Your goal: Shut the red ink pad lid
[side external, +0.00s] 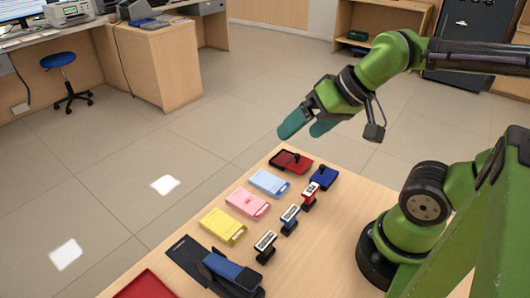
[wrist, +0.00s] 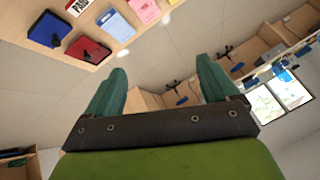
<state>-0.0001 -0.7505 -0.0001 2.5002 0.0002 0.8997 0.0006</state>
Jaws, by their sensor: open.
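The red ink pad (side external: 301,166) lies at the far end of the wooden counter. A darker red-and-black part of it (side external: 281,157) extends to its left, with a small black knob between. This looks like an opened lid, but the view is too small to be sure of its angle. In the wrist view the red ink pad (wrist: 89,51) shows at the upper left, dark along its edges. My gripper (side external: 308,128) is open and empty, with green fingers, in the air above and beyond the far end of the counter. Its fingers (wrist: 160,75) are spread apart and touch nothing.
A blue ink pad (side external: 324,177) lies close beside the red one. Light blue (side external: 268,183), pink (side external: 247,204) and yellow (side external: 223,226) pads form a row, with red (side external: 310,196), blue (side external: 289,220) and black (side external: 265,246) stamps alongside. A dark blue-topped device (side external: 232,272) lies nearer.

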